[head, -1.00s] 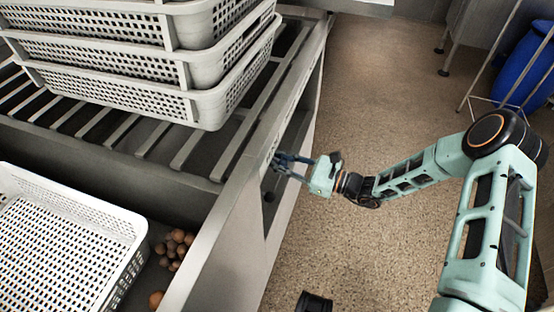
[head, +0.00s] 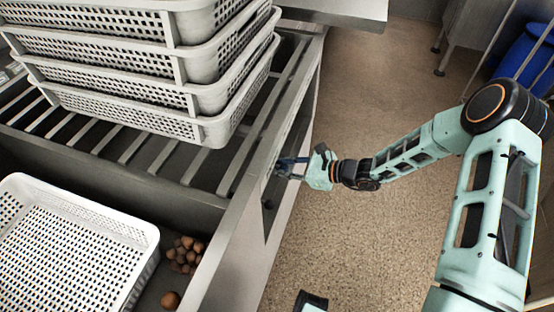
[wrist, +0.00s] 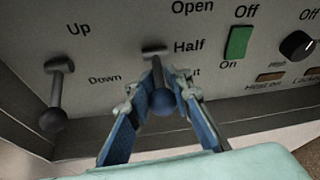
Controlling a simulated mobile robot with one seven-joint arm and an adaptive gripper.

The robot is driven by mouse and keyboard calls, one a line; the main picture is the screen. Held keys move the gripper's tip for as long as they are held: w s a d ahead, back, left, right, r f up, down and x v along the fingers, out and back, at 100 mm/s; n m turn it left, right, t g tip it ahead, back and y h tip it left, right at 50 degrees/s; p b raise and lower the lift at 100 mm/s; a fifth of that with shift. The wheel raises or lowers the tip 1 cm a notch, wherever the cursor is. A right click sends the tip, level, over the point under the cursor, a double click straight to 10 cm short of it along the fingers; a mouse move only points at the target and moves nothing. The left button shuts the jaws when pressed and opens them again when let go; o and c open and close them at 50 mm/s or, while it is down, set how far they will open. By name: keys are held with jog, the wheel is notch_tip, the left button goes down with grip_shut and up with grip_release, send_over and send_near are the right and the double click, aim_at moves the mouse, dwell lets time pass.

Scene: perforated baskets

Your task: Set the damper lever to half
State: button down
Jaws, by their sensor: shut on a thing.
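The damper lever (wrist: 157,75) stands out from the control panel in the wrist view, a dark stem with a ball knob (wrist: 163,102). Its base is level with the "Half" label. "Open" is printed above, and the label below is partly covered by a finger. My gripper (wrist: 165,90) is shut on the lever, its blue fingers on either side of the stem and knob. In the head view my gripper (head: 284,166) is at the side panel (head: 283,203) of the counter; the lever cannot be made out there.
A second lever (wrist: 56,95) marked Up and Down is to the left. A green switch (wrist: 237,43) and a black knob (wrist: 296,45) are to the right. Stacked perforated baskets (head: 205,130) stand on the slatted counter. Open floor (head: 350,235) lies to the right.

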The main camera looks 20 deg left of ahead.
jog(key=shift+r+h+p, duration=0.4)
jog(key=shift+h+p, duration=0.4)
jog(key=shift+d+f, duration=0.1)
jog(key=c, duration=1.7)
grip_release()
jog(key=v, duration=1.2)
